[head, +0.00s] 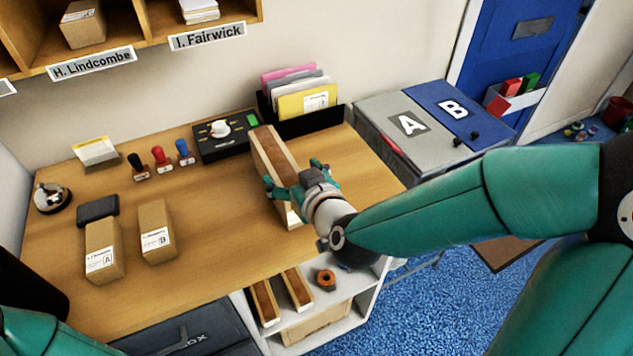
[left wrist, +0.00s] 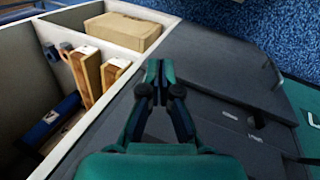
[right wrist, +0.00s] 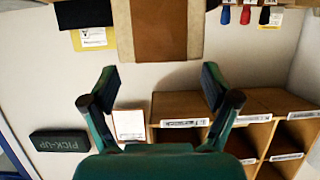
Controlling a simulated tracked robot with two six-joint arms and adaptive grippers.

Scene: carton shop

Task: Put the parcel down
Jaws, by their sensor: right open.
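Two labelled brown parcels stand on the wooden desk: one marked A (head: 104,250) and one marked B (head: 157,232). Both are at the left, apart from the grippers. My right gripper (head: 294,180) is open over the near part of a long pale wooden tray with a brown middle (head: 270,148). In the right wrist view its fingers (right wrist: 160,85) are wide apart with nothing between them, and the tray (right wrist: 160,28) shows beyond them. My left gripper (left wrist: 160,68) is shut and empty above a dark cabinet top; it does not show in the head view.
Grey A (head: 380,122) and blue B (head: 460,100) bins stand right. A shelf (head: 325,310) holds more wooden pieces. The desk's middle is clear.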

